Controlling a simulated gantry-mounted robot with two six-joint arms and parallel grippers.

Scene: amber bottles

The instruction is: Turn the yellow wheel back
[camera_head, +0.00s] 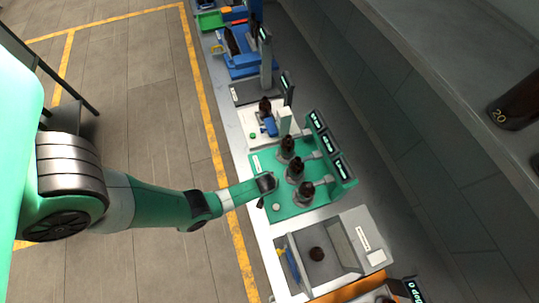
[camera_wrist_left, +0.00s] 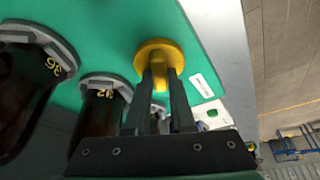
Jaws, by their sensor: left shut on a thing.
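The yellow wheel (camera_wrist_left: 163,48) is a round yellow disc with a raised bar across it, on a green station plate (camera_wrist_left: 105,28) in the left wrist view. My left gripper (camera_wrist_left: 160,82) is shut on the bar, one dark finger on each side. In the head view my left gripper (camera_head: 266,185) is over the left edge of the green station (camera_head: 284,207) and hides the wheel. My right gripper is not in view.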

